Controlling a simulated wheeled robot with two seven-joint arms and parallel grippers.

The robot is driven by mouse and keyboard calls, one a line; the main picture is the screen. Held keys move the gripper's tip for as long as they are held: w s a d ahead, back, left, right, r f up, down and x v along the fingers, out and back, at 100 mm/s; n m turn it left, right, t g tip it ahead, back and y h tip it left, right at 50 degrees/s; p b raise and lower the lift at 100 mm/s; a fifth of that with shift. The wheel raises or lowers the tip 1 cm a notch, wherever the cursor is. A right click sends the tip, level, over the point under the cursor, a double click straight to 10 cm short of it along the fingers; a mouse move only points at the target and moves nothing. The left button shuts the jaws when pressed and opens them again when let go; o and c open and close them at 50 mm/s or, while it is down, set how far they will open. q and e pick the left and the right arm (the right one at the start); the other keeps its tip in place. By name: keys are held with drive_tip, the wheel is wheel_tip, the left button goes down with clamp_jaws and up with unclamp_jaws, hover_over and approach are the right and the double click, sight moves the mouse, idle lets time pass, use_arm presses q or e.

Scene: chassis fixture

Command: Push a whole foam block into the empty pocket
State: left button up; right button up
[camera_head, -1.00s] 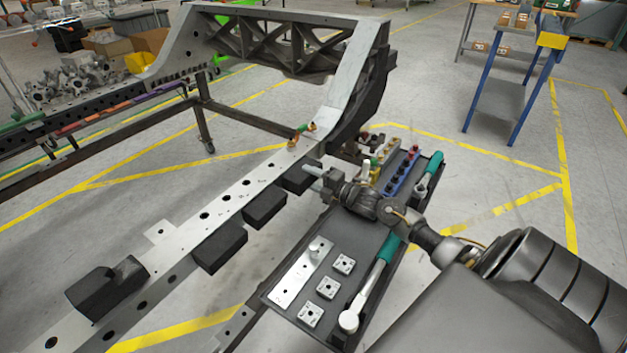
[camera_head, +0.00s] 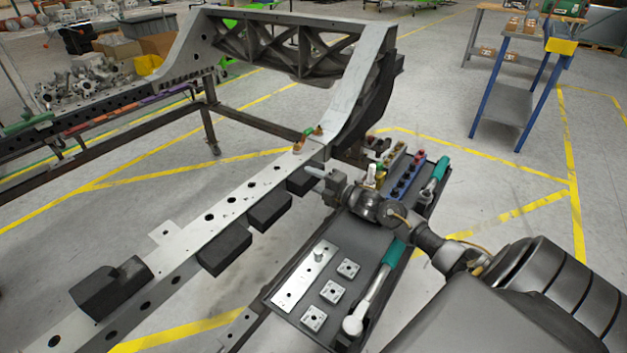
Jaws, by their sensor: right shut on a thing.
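Dark foam blocks line the near side of the long pale chassis rail (camera_head: 190,238). Two sit clear of my arm, a left one (camera_head: 224,249) and a middle one (camera_head: 269,211). A third foam block (camera_head: 301,183) is against the rail further up, at my right gripper (camera_head: 317,173). The right gripper is shut on this block at its outer end; the fingers partly cover it. A notched dark block (camera_head: 110,287) lies on the rail at the lower left. I cannot make out an empty pocket. My left gripper is not in view.
A dark tray (camera_head: 355,240) right of the rail holds a metal plate (camera_head: 305,274), several small square plates (camera_head: 333,291), green-handled wrenches (camera_head: 378,285) and a blue socket rack (camera_head: 408,178). My right arm crosses above it. The tall chassis bracket (camera_head: 365,80) rises behind.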

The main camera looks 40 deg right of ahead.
drive_tip(key=shift+b+x, duration=0.5)
drive_tip(key=shift+x, duration=0.5)
drive_tip(key=o, duration=1.2)
drive_tip(key=shift+c, duration=0.2)
drive_tip(key=shift+s+d, duration=0.1)
drive_tip(key=shift+s, duration=0.05)
drive_tip(key=shift+s+d+p, duration=0.1)
drive_tip(key=shift+s+p, duration=0.3)
drive_tip(key=shift+p, duration=0.05)
drive_tip(key=p+v, duration=0.3)
drive_tip(key=v, duration=0.4)
drive_tip(key=shift+s, duration=0.1)
drive_tip(key=shift+s+d, duration=0.15)
drive_tip(key=shift+s, duration=0.2)
